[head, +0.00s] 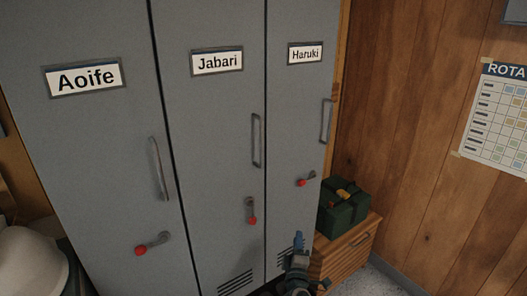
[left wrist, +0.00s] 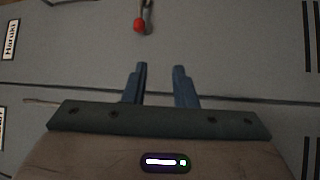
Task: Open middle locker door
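The middle locker door, labelled Jabari (head: 210,120), looks shut and flush with its neighbours. It has a vertical bar handle (head: 256,140). Below that, a lever with a red knob (head: 252,219) hangs downward. My left gripper (head: 298,240) is low, in front of the Haruki door, right of and below the Jabari lever. In the left wrist view its two blue fingers (left wrist: 160,68) are apart with nothing between them. The seam between two doors runs behind them, and a red knob (left wrist: 139,25) on the Haruki door shows ahead. My right gripper is not in view.
The Aoife door (head: 95,150) is left and the Haruki door (head: 300,100) right, their levers pointing left. A wooden drawer unit (head: 350,252) with a green bag (head: 340,212) stands right of the lockers. A white helmet (head: 30,262) is at lower left.

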